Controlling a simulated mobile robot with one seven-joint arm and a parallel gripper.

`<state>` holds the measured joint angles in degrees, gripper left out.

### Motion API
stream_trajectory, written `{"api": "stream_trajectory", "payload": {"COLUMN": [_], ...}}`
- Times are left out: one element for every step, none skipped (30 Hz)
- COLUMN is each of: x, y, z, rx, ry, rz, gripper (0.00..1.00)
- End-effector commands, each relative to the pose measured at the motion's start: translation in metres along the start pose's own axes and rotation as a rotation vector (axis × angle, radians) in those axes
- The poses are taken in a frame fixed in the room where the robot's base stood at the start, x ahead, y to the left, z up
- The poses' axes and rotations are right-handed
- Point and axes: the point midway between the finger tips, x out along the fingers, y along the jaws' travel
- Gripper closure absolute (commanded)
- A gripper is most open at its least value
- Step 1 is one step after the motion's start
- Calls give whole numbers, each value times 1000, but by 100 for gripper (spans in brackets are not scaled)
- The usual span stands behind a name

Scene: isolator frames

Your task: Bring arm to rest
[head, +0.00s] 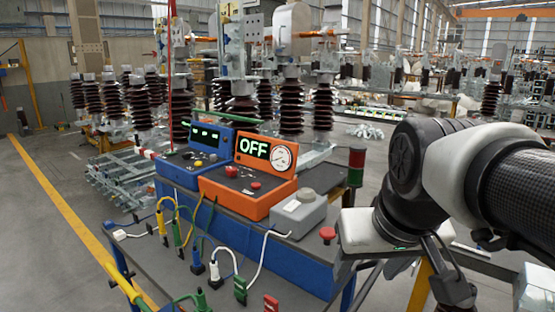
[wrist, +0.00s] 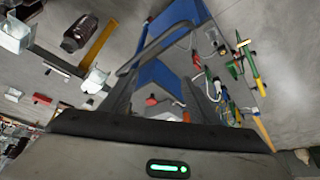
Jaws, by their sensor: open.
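My arm reaches in from the right side of the head view, bent at a dark joint with a pale cover. My gripper (head: 372,268) hangs below the pale hand body, beside the right end of the test bench (head: 225,240). It is open, and I see nothing held in it. Its fingertips are hard to make out against the bench and floor.
An orange unit (head: 247,193) showing "OFF", a blue unit (head: 205,145), a grey box (head: 299,214), a red button (head: 327,234) and several cables sit on the bench. A red-green signal light (head: 356,165) stands near my arm. Open floor (head: 50,215) lies left.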

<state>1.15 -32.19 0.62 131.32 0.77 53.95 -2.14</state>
Motion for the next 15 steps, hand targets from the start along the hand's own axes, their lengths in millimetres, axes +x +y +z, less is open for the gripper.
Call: {"api": "stream_trajectory", "payload": {"x": [1, 2, 4, 6, 8, 10, 13, -3, -13, -18, -23, -31, -37, -43, -52], "y": [-1, -1, -1, -1, -1, -2, -2, -1, -1, -1, -1, -1, -1, -1, -1], "z": [16, 25, 36, 45, 53, 63, 71, 60, 54, 51, 49, 45, 42, 39, 34], "rx": [5, 8, 11, 14, 16, 20, 23, 23, 23, 23, 23, 23, 23, 23, 23], "ry": [8, 10, 14, 16, 19, 23, 26, 25, 23, 22, 22, 22, 22, 22, 22], "rz": [0, 1, 1, 1, 1, 1, 1, 1, 1, 1, 1, 1, 1, 1, 1], "gripper": [44, 44, 44, 44, 44, 44, 44, 44, 44, 44, 44, 44, 44, 44, 44]}}
